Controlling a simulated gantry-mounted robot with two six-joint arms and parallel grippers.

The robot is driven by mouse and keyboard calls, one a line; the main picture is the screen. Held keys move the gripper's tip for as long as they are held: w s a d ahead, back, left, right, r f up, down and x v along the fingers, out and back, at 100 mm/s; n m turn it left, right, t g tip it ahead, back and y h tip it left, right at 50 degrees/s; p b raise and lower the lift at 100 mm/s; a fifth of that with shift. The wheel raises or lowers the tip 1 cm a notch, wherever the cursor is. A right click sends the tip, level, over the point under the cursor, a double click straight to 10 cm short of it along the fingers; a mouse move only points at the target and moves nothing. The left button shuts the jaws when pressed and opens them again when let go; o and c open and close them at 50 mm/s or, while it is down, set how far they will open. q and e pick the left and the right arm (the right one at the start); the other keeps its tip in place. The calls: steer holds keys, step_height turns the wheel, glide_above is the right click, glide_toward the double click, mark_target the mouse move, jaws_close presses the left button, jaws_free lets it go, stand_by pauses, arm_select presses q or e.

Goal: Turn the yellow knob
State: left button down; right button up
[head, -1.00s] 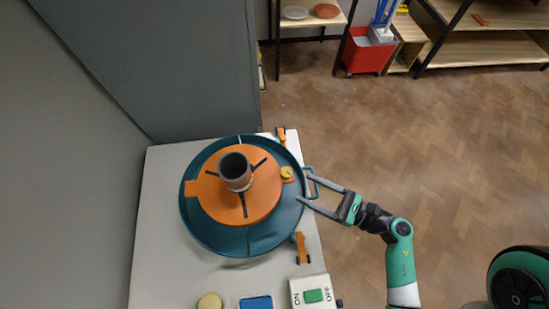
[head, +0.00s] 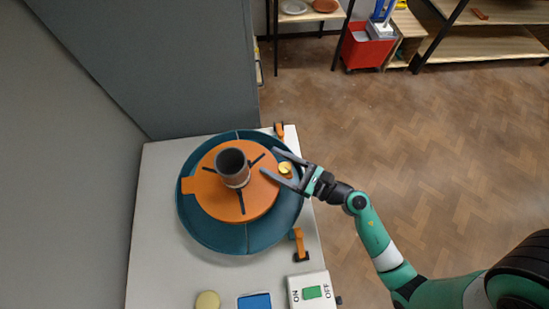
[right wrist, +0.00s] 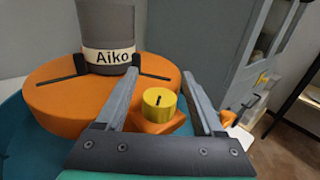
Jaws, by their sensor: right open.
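The yellow knob (head: 285,168) sits on an orange tab at the right edge of the orange disc (head: 210,202). In the right wrist view the knob (right wrist: 159,104) is a short yellow cylinder with a dark slot mark on top. My right gripper (head: 268,162) is open, and its fingers reach in from the right on either side of the knob. In the right wrist view the knob appears between the two fingers (right wrist: 157,75); I cannot tell whether either touches it. My left gripper is not in view.
A dark grey cup labelled "Aiko" (head: 233,166) stands on the disc, inside a teal basin (head: 225,240). Orange clamps (head: 299,243) sit at the table's right side. An ON/OFF switch box (head: 308,290), a blue block (head: 254,302) and a yellowish round piece (head: 207,301) are in front.

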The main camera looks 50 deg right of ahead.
steer(key=shift+w+a, duration=0.1)
steer(key=shift+w, duration=0.1)
jaws_close()
steer(key=shift+n+y, duration=0.3)
steer(key=shift+y, duration=0.1)
steer(key=n+y, duration=0.1)
steer(key=g+y, duration=0.1)
steer(key=shift+s+a+n+y+b, duration=0.1)
steer(key=shift+a+n+y+b, duration=0.1)
steer(key=shift+n+y+b, duration=0.2)
steer(key=n+y, duration=0.1)
steer(key=g+y+b, duration=0.1)
steer(key=n+g+y, duration=0.1)
steer(key=shift+s+a+f+n, duration=0.15)
steer(key=shift+a+n, duration=0.1)
steer(key=shift+n, duration=0.05)
steer(key=n+g+y+b, duration=0.1)
steer(key=g+b, duration=0.1)
steer(key=n+g+y+b, duration=0.2)
steer(key=s+a+n+g+y+b, duration=0.1)
steer(key=y+b, duration=0.1)
steer(key=shift+f+n+g, duration=0.1)
steer(key=shift+n+g, duration=0.3)
steer(key=shift+s+a+r+n+g+y+b, duration=0.1)
steer(key=shift+s+r+n+g+y+b, duration=0.1)
steer(key=shift+n+g+y+b, duration=0.65)
steer(key=shift+g, duration=0.35)
steer(key=shift+h, duration=0.25)
